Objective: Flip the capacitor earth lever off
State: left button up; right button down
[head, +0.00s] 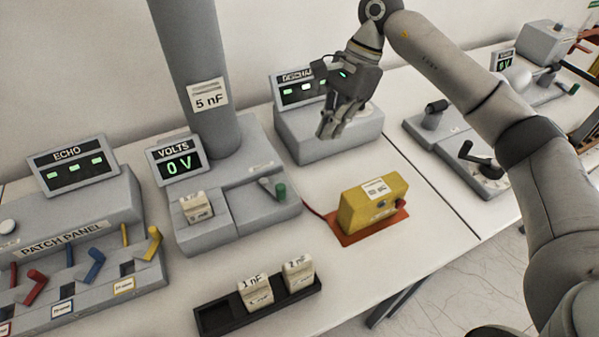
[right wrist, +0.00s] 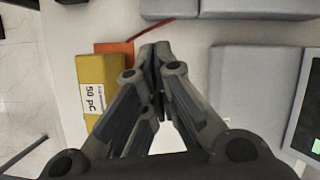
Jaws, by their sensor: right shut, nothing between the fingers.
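The lever that looks like the capacitor earth lever (head: 277,188) is a short grey arm with a green tip. It sits on the right part of the grey base (head: 240,222) below the grey column labelled 5 nF (head: 200,70). My right gripper (head: 327,133) is shut and empty. It is in the air in front of the discharge display unit, up and to the right of the lever and apart from it. In the right wrist view the shut fingertips (right wrist: 155,52) point over the white table, and I cannot make out the lever there. My left gripper is not in view.
A yellow box (head: 358,210) stands on an orange mat (head: 388,226) right of the base. The discharge display unit (head: 320,140) stands behind. A black tray (head: 215,317) holding labelled blocks is in front. The patch panel (head: 100,270) is at left.

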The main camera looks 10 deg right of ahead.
aim_at(271, 184)
jog(key=p+x, duration=0.1)
jog(key=x, duration=0.2)
jog(key=a+p+x, duration=0.1)
jog(key=p+x, duration=0.1)
jog(key=x, duration=0.2)
jog(key=a+r+p+x, duration=0.1)
jog(key=p+x, duration=0.1)
jog(key=x, duration=0.2)
jog(key=shift+s+a, duration=0.15)
jog(key=shift+s, duration=0.2)
jog(key=shift+s+a+f+p, duration=0.15)
jog(key=shift+s+a+p, duration=0.1)
jog(key=shift+a+p, duration=0.3)
